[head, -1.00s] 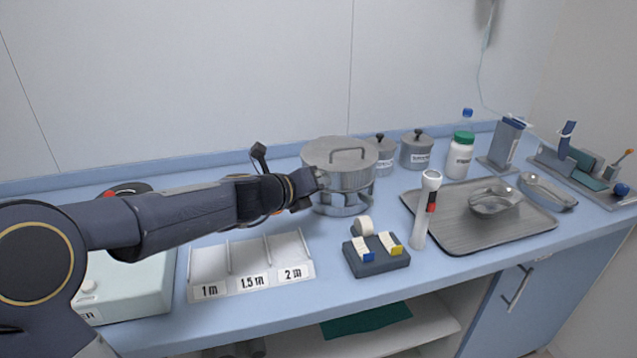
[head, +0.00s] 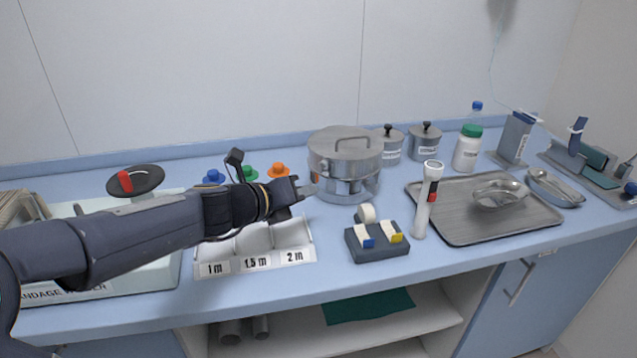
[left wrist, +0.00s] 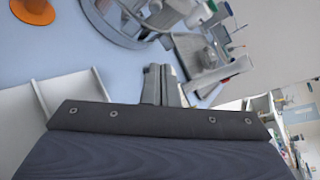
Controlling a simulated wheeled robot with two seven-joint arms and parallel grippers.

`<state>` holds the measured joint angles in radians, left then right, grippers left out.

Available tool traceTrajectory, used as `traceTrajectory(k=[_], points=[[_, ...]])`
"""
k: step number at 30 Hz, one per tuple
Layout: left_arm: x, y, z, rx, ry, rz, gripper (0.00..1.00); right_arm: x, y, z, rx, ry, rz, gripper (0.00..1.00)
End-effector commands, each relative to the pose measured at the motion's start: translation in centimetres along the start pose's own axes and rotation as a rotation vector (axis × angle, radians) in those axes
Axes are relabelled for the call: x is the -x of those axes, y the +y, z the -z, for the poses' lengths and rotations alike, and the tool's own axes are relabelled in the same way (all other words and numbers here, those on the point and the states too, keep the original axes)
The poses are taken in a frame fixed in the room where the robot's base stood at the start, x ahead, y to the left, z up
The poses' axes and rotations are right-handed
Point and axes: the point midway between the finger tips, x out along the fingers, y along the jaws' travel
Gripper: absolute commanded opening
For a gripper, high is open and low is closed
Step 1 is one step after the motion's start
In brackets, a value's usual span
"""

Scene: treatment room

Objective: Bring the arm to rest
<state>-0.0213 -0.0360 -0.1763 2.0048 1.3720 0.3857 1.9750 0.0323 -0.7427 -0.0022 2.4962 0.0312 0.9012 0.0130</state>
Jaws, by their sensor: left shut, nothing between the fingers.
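My left arm reaches in from the left in the head view. My left gripper (head: 306,190) is shut and empty, above the counter just left of the steel pot with a lid (head: 345,152). Its closed fingers also show in the left wrist view (left wrist: 162,85). Whether the gripper touches the pot I cannot tell; it looks apart from it. The gripper is behind the white divided tray (head: 258,264), whose compartments are labelled 1 m, 1.5 m and 2 m. My forearm covers part of that tray and of the bandage machine (head: 150,280). My right gripper is in no view.
Blue, green and orange knobs (head: 278,170) stand behind my arm. Lidded canisters (head: 424,143) and a white bottle (head: 466,152) stand behind.

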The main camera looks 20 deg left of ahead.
Motion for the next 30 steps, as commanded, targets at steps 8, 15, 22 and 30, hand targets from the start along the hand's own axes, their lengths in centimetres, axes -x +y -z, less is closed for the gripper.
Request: traceTrajectory(k=[8, 15, 22, 30], points=[[0.8, 0.1, 0.1, 0.0, 0.001, 0.0, 0.0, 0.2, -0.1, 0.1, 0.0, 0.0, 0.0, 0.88], [0.7, 0.1, 0.1, 0.0, 0.001, 0.0, 0.0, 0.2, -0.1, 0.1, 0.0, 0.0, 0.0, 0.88], [1.9, -1.1, 0.3, -0.134, 0.02, 0.021, 0.0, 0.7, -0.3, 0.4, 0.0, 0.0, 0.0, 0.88], [10.3, -7.3, 5.9, -1.322, 0.172, 0.232, 0.0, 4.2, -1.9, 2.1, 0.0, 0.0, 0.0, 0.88]])
